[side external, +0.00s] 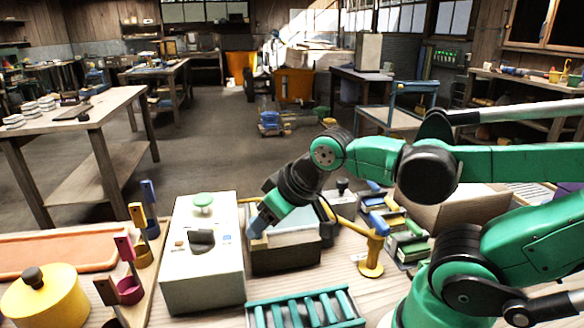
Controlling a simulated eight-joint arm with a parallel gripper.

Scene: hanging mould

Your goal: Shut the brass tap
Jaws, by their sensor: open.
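The brass tap seems to be the yellow fitting (371,262) at the right of the dark box. It has a round foot, an upright post and an arm slanting up to the left. My gripper (259,228) points down and to the left, open, over the left end of the dark box (287,262) with a pale top. It is apart from the yellow post, to its left. My wrist covers part of the area behind the box.
A green slatted rack (306,312) lies in front. Coloured blocks (405,240) and a cardboard box (455,213) are at right; a yellow lidded pot (42,300) is at far left.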

